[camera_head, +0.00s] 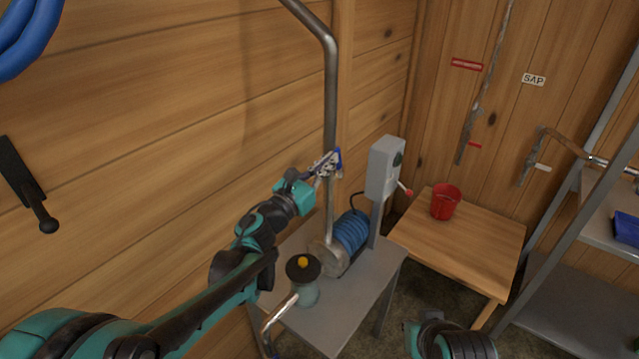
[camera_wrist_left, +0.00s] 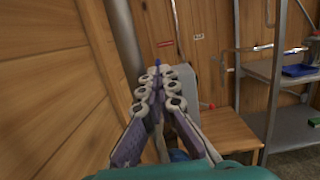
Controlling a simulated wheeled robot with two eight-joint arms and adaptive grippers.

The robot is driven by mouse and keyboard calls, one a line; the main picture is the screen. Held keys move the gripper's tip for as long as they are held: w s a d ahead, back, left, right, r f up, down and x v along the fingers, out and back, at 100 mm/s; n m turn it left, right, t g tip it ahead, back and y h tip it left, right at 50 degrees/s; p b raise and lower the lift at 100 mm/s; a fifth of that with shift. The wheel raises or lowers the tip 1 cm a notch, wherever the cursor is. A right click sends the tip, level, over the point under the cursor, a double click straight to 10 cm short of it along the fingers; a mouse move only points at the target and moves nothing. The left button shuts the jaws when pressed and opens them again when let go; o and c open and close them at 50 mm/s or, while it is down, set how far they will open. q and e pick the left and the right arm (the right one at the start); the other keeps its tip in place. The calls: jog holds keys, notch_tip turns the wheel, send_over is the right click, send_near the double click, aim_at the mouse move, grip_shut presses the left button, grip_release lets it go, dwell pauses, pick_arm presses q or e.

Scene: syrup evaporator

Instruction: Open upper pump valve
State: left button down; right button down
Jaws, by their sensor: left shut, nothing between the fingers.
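My left gripper (camera_head: 333,162) is at the vertical metal pipe (camera_head: 331,95) above the pump (camera_head: 346,240). It is shut with nothing between its fingers, and it also shows in the left wrist view (camera_wrist_left: 157,78). A small blue piece shows at the fingertips in both views; I cannot tell whether it is the upper valve's handle or part of the fingers. The gripper hides part of the pipe there, so the valve itself is not clear. I cannot tell whether the fingers touch the pipe. My right gripper is not in view.
A grey switch box (camera_head: 384,168) with a red-tipped lever stands just right of the gripper. The pump sits on a grey table (camera_head: 345,312). A red bucket (camera_head: 446,202) is on a wooden table (camera_head: 470,245). Metal shelving (camera_head: 560,275) stands at the right; a wooden wall is at the left.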

pick_arm(q)
jog(key=shift+w+d+r+p, duration=0.3)
jog(key=shift+w+d+r, duration=0.15)
jog(key=shift+w+r, duration=0.1)
jog(key=shift+f, duration=0.1)
